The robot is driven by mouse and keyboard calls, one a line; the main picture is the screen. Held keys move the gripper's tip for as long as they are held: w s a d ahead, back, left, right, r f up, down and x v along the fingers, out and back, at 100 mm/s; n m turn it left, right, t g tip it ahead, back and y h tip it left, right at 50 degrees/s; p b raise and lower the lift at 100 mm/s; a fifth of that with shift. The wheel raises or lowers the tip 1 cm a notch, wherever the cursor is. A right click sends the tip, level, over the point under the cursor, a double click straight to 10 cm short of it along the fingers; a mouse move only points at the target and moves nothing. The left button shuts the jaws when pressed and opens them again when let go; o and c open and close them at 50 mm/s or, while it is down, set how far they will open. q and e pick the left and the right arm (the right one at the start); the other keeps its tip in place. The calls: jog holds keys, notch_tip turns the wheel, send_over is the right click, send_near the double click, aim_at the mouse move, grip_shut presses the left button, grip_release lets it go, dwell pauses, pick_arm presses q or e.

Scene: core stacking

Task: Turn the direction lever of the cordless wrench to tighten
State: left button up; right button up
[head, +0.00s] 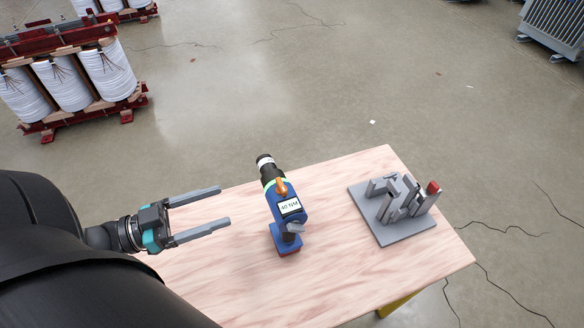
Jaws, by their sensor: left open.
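The cordless wrench (272,190) stands upright on the table, its black head pointing to the back and its blue base on the wood. A label on its body reads 40 NM. An orange lever (281,187) sits on top of the body, which I take for the direction lever; its exact setting is too small to tell. My left gripper (225,205) is open and empty, to the left of the wrench, with its fingers pointing at it and a gap between. My right gripper does not show.
The wooden table (340,280) is mostly bare around the wrench. A grey fixture plate (400,235) with upright grey brackets and a small red part stands on its right side. Transformer coils (105,70) stand on the floor at the back left, away from the table.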

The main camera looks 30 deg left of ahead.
aim_at(279, 188)
pick_arm(q)
jog(key=b+x, duration=0.2)
jog(key=x, duration=1)
jog(key=shift+d, duration=0.2)
jog(key=shift+b+x, duration=0.3)
jog(key=shift+x, duration=0.75)
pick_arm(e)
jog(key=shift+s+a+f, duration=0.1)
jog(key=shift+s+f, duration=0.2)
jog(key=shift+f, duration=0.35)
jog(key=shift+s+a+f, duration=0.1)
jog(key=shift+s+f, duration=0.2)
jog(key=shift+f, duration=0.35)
pick_arm(q)
jog(key=shift+c, duration=0.3)
grip_shut()
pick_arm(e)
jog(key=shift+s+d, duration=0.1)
